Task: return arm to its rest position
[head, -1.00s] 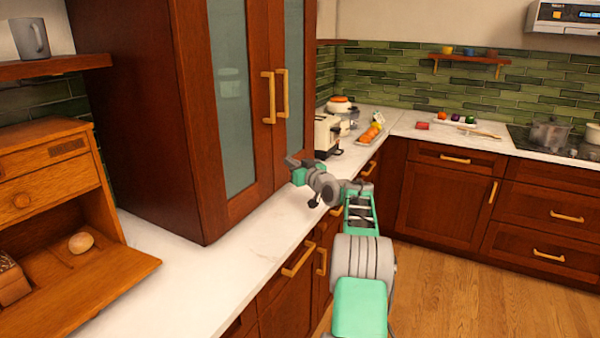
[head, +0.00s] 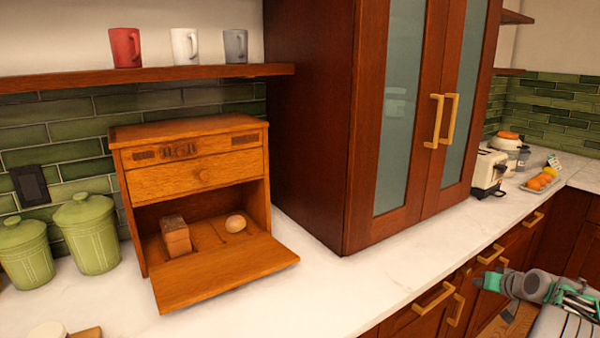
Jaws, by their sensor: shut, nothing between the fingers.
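My gripper (head: 482,281) is at the lower right of the head view, at the end of my grey and green arm. It is in front of the counter's drawer fronts, apart from the cabinet. The gripper is shut and holds nothing. Part of my arm is cut off by the right and bottom edges of the picture.
A tall cabinet (head: 312,130) with glass doors stands on the white counter (head: 350,290). An open wooden bread box (head: 200,180) and green canisters (head: 92,232) are left of it. A toaster (head: 489,172) and a tray of fruit (head: 541,180) are beyond it.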

